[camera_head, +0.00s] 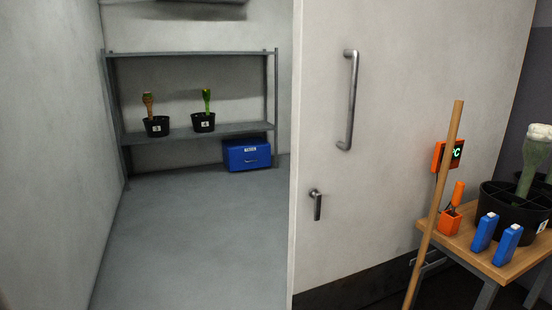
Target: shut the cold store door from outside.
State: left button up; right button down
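The cold store door (400,50) is a large pale panel in the middle and right of the head view. It carries a long vertical grey bar handle (352,100) and a small lever (317,204) below it. The door stands open. To the left of its near edge I see into the cold store, with its grey floor (200,240) and shelf rack (210,130). Neither of my grippers is in view, so nothing is seen touching the door or its handles.
Two black pots (157,126) (203,122) stand on the rack, above a blue box (247,154). A wooden table (460,238) at right holds blue packs (485,232), an orange holder (449,221) and a black divided bucket (512,212). A wooden pole (437,195) leans before the door.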

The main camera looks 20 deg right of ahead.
aim_at(377, 85)
jog(key=l, duration=3.2)
jog(key=k, duration=0.05)
